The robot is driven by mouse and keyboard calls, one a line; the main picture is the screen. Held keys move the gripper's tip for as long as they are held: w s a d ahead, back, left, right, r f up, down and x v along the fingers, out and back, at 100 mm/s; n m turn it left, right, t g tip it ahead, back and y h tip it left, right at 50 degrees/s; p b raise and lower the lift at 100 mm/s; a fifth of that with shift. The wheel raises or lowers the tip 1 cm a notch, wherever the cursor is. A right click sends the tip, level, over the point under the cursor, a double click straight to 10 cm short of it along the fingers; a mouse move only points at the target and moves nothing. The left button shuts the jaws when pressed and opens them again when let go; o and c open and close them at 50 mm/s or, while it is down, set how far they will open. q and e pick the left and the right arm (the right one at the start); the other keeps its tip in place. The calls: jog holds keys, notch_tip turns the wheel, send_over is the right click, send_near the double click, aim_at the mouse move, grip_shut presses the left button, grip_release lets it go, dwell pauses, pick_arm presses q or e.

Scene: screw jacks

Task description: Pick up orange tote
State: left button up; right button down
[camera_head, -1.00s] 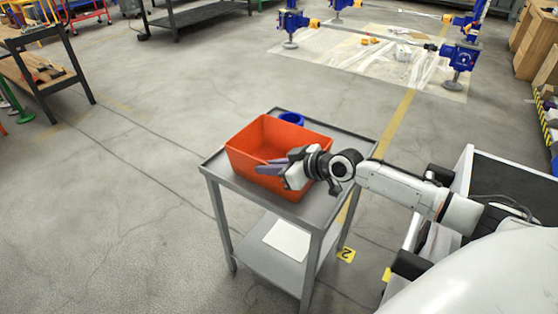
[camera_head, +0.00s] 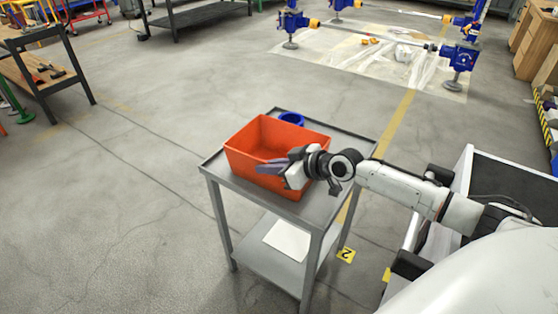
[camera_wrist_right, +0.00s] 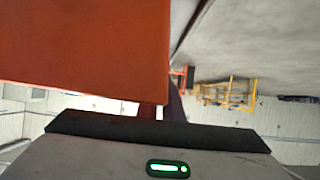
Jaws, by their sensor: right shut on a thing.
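The orange tote (camera_head: 250,150) stands upright on the top of a grey cart (camera_head: 217,165). My right gripper (camera_head: 268,168) is at the tote's near right side, with its fingers at the wall. It is shut on the tote's wall. In the right wrist view the orange wall (camera_wrist_right: 85,50) fills the upper left, close to the gripper; the fingers are mostly hidden there. My left gripper is in no view.
A blue ring-shaped object (camera_head: 291,118) sits on the cart behind the tote. A white sheet (camera_head: 288,240) lies on the cart's lower shelf. A dark workbench (camera_head: 45,75) stands at the far left, and blue screw jacks (camera_head: 460,55) stand at the back right. Floor left of the cart is clear.

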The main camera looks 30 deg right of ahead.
jog(key=shift+s+a+f, duration=0.15)
jog(key=shift+f, duration=0.15)
